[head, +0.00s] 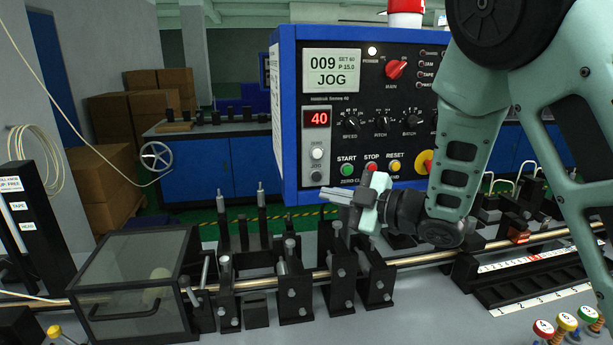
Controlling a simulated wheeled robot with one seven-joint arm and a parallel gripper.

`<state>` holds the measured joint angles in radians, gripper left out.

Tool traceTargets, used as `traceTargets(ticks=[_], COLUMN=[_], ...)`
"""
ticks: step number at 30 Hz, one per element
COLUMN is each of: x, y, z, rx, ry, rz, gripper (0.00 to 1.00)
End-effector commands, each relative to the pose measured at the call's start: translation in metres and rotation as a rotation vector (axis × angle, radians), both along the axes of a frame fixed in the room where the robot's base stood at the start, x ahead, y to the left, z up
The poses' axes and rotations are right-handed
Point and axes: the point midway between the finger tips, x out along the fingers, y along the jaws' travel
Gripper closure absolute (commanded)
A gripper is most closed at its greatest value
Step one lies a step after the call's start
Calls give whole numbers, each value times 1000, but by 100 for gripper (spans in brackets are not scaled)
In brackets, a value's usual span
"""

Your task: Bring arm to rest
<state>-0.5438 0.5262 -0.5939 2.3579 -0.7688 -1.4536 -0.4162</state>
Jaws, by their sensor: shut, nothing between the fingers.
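My gripper (338,196) shows in the head view near the middle, pointing left. It hangs in the air in front of the lower edge of the blue control box (289,120), above the black roller stands (290,290). Its fingers are together with nothing between them. My green arm comes down from the upper right and hides part of the box's right side. The box's screen reads "009 JOG" and its red display reads 40.
A copper-coloured rod (410,261) runs across the bench through the stands. A clear-lidded box (135,275) stands at left. A ruler-marked rail (530,282) and coloured numbered knobs (567,321) are at right. Cardboard boxes (110,180) are stacked behind.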

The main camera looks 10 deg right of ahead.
Motion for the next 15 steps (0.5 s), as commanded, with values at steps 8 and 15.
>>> traceTargets(ticks=[8,15], x=[-3,-57], y=[12,28], z=[-20,-51], rx=[-5,-43], ry=[261,667], rz=[-193,-401], gripper=[100,100])
